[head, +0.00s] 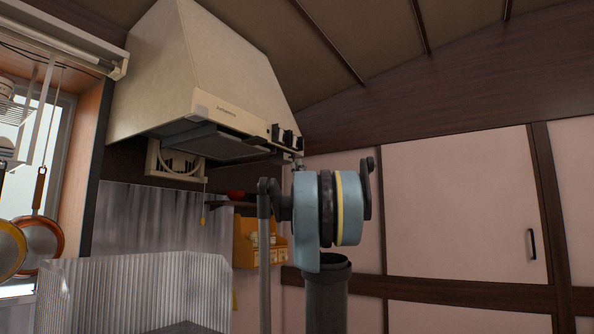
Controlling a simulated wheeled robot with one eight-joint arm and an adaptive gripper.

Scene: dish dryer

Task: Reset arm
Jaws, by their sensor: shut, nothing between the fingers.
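Part of my arm (350,208) stands upright right of centre in the head view. It shows a blue-grey joint with a black band and a yellow stripe, on a dark tube. A thin grey rod rises just left of the joint. My gripper and its fingers are not in this view. No object is seen held.
A cream range hood (205,75) hangs at upper left above a corrugated metal splash guard (135,292). A small orange shelf unit (246,243) is on the wall behind my arm. Pans (40,235) hang by the window. Pink cupboard doors (455,200) fill the right.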

